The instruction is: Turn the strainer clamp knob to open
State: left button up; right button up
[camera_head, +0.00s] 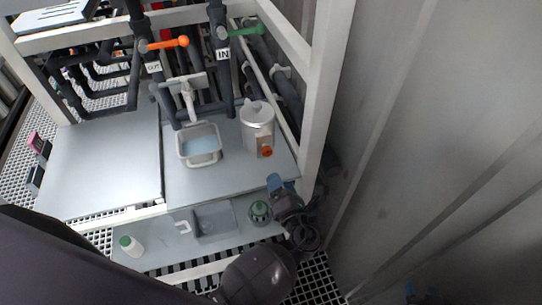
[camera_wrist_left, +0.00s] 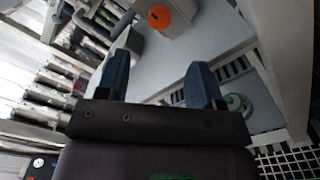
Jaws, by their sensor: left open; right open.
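Only blue tips of my right gripper (camera_head: 420,292) appear at the bottom edge, away from the canister.
A white basin with bluish liquid (camera_head: 200,147) stands left of the canister. Behind are pipes with orange (camera_head: 168,43) and green (camera_head: 246,31) valve handles. A white frame post (camera_head: 322,90) rises on the right.

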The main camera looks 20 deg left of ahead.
aim_at(268, 154)
pick_arm(q)
jog(key=x, duration=1)
jog(key=shift+w+a, duration=0.25)
jog(key=shift+w, duration=0.1)
jog(key=c, duration=0.9)
